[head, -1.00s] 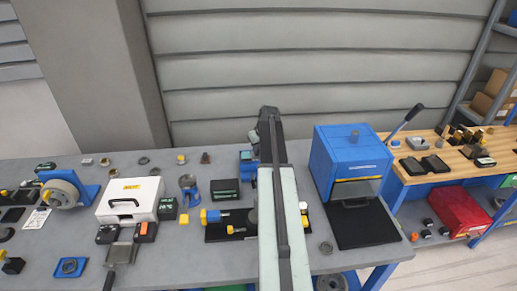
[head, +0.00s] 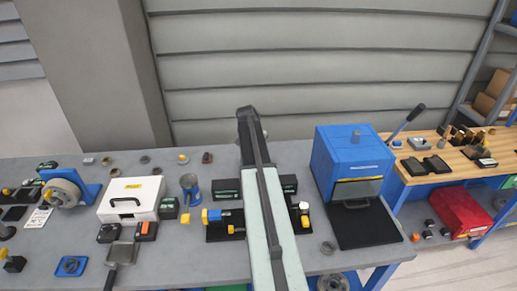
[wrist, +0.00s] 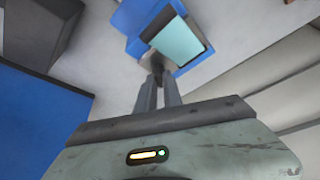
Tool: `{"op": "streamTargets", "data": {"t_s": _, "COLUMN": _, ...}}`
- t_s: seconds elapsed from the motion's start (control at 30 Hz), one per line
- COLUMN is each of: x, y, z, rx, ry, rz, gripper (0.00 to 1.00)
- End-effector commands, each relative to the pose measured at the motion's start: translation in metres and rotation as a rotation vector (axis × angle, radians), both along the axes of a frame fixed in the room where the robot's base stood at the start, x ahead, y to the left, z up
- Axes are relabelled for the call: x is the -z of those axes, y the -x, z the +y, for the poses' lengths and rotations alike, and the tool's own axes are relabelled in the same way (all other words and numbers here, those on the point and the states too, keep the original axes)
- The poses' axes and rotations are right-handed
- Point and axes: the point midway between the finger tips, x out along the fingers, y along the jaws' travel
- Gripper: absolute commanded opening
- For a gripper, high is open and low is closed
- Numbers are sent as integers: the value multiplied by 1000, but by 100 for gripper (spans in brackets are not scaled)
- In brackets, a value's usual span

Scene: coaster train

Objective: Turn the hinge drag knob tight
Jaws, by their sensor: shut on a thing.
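In the wrist view my gripper (wrist: 158,76) reaches up to a blue device with a pale teal panel (wrist: 178,42). Its fingers are shut on a small dark grey piece (wrist: 152,61) at the device's near edge, which I take to be the hinge drag knob. Most of the knob is hidden between the fingertips, so how far it is turned cannot be seen. In the head view my own arm covers the gripper, the knob and this device.
A black base with yellow-and-blue parts (head: 222,217) lies left of and under the arm. A white case (head: 131,190) and a blue funnel-shaped stand (head: 190,185) are further left.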

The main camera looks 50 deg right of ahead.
Motion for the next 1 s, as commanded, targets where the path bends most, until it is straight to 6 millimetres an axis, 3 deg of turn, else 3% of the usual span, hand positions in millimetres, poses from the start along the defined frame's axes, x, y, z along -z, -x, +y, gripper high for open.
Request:
{"op": "streamTargets", "data": {"t_s": 0.5, "x": 1, "y": -3, "z": 1, "rx": 428, "ry": -4, "rz": 2, "gripper": 0}}
{"op": "streamTargets", "data": {"t_s": 1.0, "x": 1, "y": -3, "z": 1, "rx": 586, "ry": -5, "rz": 2, "gripper": 0}}
